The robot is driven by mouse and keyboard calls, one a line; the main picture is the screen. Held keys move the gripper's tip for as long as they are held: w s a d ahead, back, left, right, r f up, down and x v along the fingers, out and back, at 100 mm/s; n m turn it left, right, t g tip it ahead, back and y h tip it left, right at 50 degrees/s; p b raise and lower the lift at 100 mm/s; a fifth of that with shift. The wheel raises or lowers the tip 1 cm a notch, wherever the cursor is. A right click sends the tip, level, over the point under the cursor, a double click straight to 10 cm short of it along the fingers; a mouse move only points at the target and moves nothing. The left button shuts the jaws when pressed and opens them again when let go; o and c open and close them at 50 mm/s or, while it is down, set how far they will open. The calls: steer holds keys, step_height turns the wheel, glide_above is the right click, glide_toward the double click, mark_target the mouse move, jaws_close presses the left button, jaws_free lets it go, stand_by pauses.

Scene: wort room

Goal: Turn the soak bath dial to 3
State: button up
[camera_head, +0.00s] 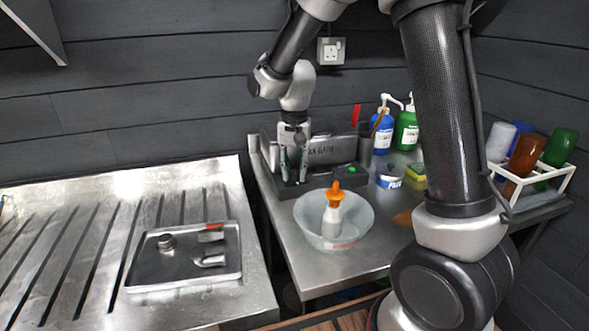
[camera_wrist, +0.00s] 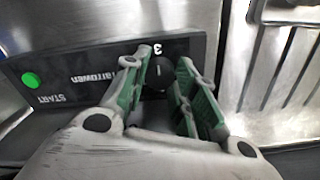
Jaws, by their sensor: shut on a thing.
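The soak bath (camera_head: 322,150) is a grey box with a raised back panel, standing at the wall end of the steel bench. Its black front panel (camera_wrist: 75,78) shows upside down in the wrist view, with a green button (camera_wrist: 31,79) by the word START. The black dial (camera_wrist: 156,82) sits between my fingers, partly hidden by them. A small pale mark on it lies in line with the printed 3 (camera_wrist: 157,49); the other numbers are hidden. My gripper (camera_head: 293,178) points down and is shut on the dial; it also shows in the wrist view (camera_wrist: 158,88).
A glass bowl (camera_head: 308,222) with an orange-topped white bottle (camera_head: 333,210) stands in front of the bath. Blue (camera_head: 382,135) and green (camera_head: 406,130) pump bottles stand right of it. A bottle rack (camera_head: 540,180) is far right. A metal tray (camera_head: 185,275) lies on the left drainer.

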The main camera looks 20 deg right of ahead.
mark_target(295, 172)
stand_by(0.3)
steer(key=o, duration=1.1)
steer(key=shift+c, duration=0.2)
step_height(295, 172, up, 12)
